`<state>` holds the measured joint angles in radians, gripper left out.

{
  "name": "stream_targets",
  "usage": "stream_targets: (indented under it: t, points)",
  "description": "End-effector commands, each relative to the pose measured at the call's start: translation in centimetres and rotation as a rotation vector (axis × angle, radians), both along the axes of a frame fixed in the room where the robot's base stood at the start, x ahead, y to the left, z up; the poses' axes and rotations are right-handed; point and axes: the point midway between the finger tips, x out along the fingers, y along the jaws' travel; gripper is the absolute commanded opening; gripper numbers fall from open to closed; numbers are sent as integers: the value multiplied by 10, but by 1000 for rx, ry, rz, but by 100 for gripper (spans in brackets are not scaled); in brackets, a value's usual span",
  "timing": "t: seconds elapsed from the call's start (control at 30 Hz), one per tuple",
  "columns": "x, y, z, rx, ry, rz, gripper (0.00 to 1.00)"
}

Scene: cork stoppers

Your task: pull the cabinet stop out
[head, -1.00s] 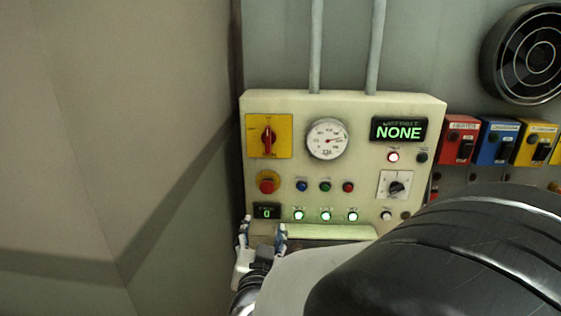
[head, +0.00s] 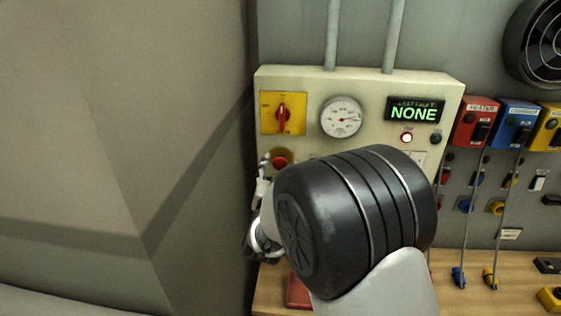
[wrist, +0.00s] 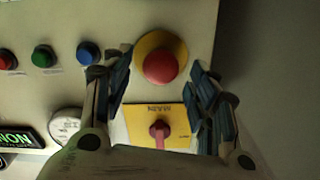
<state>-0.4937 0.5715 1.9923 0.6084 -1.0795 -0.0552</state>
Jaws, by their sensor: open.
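The cabinet stop is a red mushroom button (head: 281,160) on a yellow disc, low on the left of the cream cabinet (head: 360,88). My arm hides part of it in the head view. In the wrist view the red button (wrist: 161,67) shows whole, between and a little beyond the fingertips. My gripper (wrist: 165,75) is open, with one finger on each side of the button and a gap on both sides. In the head view my gripper (head: 265,172) is at the cabinet's left edge, beside the button.
A yellow plate with a red rotary switch (head: 282,114) sits just above the stop. A gauge (head: 341,117) and a green NONE display (head: 413,110) are to the right. Blue (wrist: 88,53) and green buttons (wrist: 43,56) sit beside the stop. A wall (head: 130,120) stands close on the left.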

Motion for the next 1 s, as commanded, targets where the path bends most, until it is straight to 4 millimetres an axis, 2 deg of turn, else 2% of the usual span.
stream_targets:
  t: [0.1,0.2,0.57,1.0]
  points:
    - [18,-1,0,-1,0,0,54]
    - [27,-1,0,-1,-1,0,54]
    - [32,-1,0,-1,1,1,54]
    - [32,-1,0,-1,0,1,26]
